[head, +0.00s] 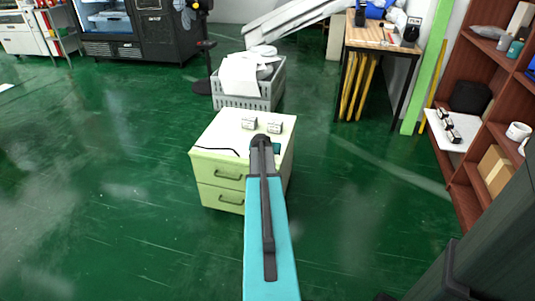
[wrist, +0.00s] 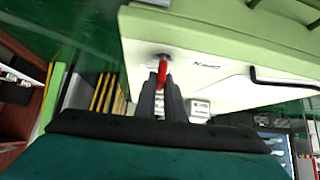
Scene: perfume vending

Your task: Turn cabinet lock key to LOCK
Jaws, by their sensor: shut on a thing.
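The cabinet (head: 222,170) is a small pale-green drawer unit with a whitish top, in the middle of the head view. Its pale surface (wrist: 230,92) also fills the upper right of the wrist view. The red key (wrist: 162,72) sits at a round metal lock near the cabinet's edge. A small dark marking (wrist: 206,66) is beside the lock, too small to read. My gripper (wrist: 161,88) is shut on the red key, with one dark finger on each side. In the head view my gripper (head: 262,142) is at the cabinet and hides the key and lock.
Small white boxes (head: 249,123) stand on the cabinet top, with a black cord beside them. A grey crate (head: 240,104) with white cloth is behind it. A wooden table (head: 375,38) and a brown shelf (head: 465,165) are to the right. The green floor at left is clear.

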